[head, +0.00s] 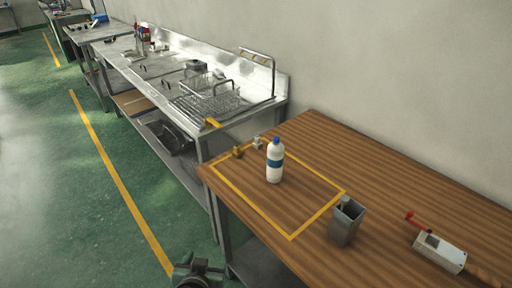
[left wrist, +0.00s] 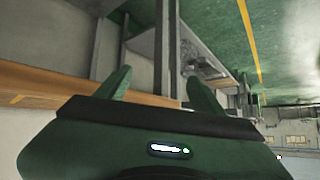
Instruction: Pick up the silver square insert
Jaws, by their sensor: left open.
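A small silver block (head: 258,143), which looks like the silver square insert, sits on the wooden table (head: 400,185) near its back left edge, behind the white bottle. It is small in the picture and its exact shape is hard to tell. My left gripper (head: 198,268) is at the bottom of the head view, in front of the table and well apart from the block. In the left wrist view its two green fingers (left wrist: 162,88) are spread with nothing between them. My right gripper is not in view.
A white bottle with a blue label (head: 275,162) stands inside the yellow taped outline (head: 290,237). A small brass-coloured piece (head: 238,152) lies beside the block. A metal container (head: 345,224) and a device with a red handle (head: 440,252) stand right. A steel sink counter (head: 190,125) adjoins the table.

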